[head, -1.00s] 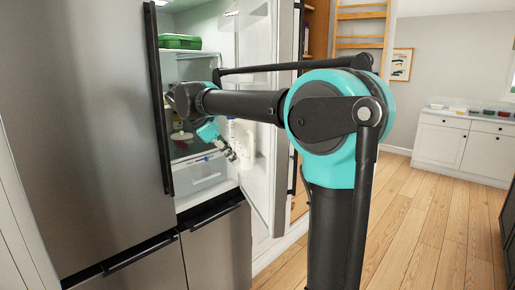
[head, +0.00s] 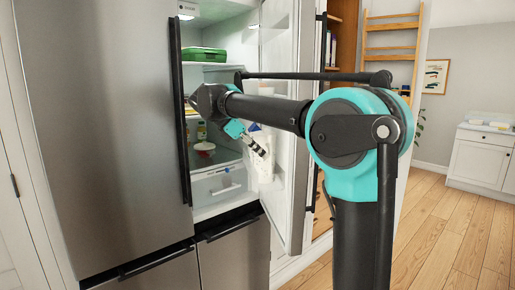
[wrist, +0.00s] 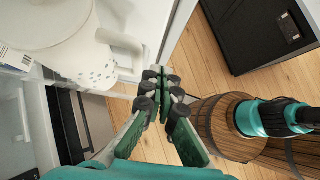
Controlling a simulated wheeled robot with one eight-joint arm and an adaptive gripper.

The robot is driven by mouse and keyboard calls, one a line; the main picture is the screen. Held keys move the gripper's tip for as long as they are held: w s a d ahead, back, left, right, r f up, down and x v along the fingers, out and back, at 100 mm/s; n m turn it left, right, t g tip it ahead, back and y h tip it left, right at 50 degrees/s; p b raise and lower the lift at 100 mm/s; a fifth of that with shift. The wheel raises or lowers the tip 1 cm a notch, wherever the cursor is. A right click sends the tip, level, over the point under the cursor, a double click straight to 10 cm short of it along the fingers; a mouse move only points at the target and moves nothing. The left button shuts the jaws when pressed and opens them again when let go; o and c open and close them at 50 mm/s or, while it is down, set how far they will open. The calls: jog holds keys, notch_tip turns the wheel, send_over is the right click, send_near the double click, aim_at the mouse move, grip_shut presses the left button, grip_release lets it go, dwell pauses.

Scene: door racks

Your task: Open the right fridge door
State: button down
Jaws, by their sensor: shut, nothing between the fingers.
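The right fridge door (head: 279,75) stands wide open in the head view, its white inner side facing the compartment and its outer side turned away to the right. My gripper (head: 262,158) is at the inner side of this door, in front of its shelves; I cannot tell whether it touches the door. In the wrist view my gripper (wrist: 164,82) has its green, black-tipped fingers together with nothing between them. White items, one with a handle (wrist: 122,42), are close by on the left there. The left fridge door (head: 110,130) is closed, with a long dark handle (head: 181,110).
The open compartment holds a green box (head: 204,55) and a lower drawer (head: 215,184). Lower drawers with dark handles (head: 228,228) are shut. A wooden ladder-like rack (head: 393,45) stands behind the door. Wooden floor (head: 432,225) is clear at right.

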aim_at(291, 165)
jog(key=shift+w+d+f, duration=0.2)
jog(key=shift+d+f, duration=0.4)
jog(key=shift+d, duration=0.65)
jog(key=shift+w+d+f, duration=0.2)
jog(key=shift+d+f, duration=0.35)
jog(key=shift+d, duration=0.65)
jog(key=shift+w+d+f, duration=0.2)
jog(key=shift+d+f, duration=0.4)
jog(key=shift+d, duration=0.65)
jog(key=shift+d, duration=0.6)
jog(key=w+d+n+t+y, duration=0.1)
jog(key=w+d, duration=0.4)
jog(key=d, duration=0.8)
jog(key=w+d+n+t+y, duration=0.1)
jog(key=w+d+n+t, duration=0.2)
jog(key=d, duration=1)
jog(key=shift+w+d+n+t, duration=0.15)
jog(key=shift+w+n+t, duration=0.25)
jog(key=shift+w+n, duration=1)
jog(key=shift+s, duration=0.15)
